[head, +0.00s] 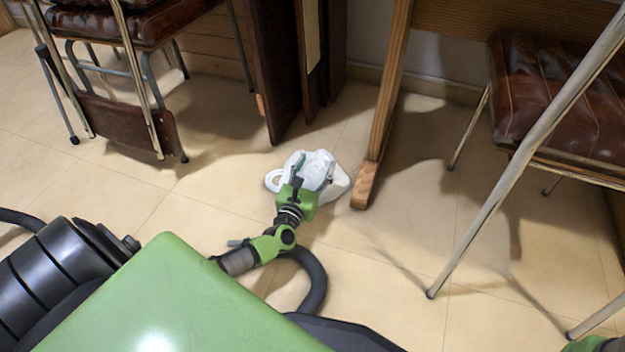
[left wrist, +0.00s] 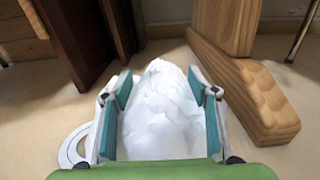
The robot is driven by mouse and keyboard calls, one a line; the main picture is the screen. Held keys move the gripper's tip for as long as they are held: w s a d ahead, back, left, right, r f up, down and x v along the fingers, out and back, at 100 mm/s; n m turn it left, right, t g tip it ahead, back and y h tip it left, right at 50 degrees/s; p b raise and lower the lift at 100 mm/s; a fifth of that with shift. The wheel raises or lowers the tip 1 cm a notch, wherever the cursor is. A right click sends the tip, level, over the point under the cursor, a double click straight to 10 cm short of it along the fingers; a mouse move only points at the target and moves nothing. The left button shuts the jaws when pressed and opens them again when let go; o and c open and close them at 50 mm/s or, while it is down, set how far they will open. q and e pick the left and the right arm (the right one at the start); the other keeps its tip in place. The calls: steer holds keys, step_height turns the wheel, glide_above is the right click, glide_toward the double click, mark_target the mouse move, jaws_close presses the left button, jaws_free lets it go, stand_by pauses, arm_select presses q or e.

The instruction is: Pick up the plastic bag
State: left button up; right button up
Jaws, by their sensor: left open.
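The white, crumpled plastic bag (head: 318,168) lies on the tiled floor in the middle of the head view. In the left wrist view the bag (left wrist: 160,112) fills the space between the fingers. My left gripper (head: 313,168) is open, with one finger on each side of the bag. I cannot tell whether the fingers touch it. The near end of the bag is hidden by the gripper's green body. Of my right arm only a small green and black part shows at the bottom right corner of the head view; its fingers are out of the picture.
A wooden foot (head: 366,184) stands just right of the bag. Dark wooden panels (head: 285,80) rise behind it. A white ring (left wrist: 72,148) lies at the bag's left. Chairs with brown seats stand at left (head: 125,22) and right (head: 560,100).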

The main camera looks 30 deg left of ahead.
arm_select(q)
steer(key=c, duration=1)
steer(key=shift+r, duration=0.1)
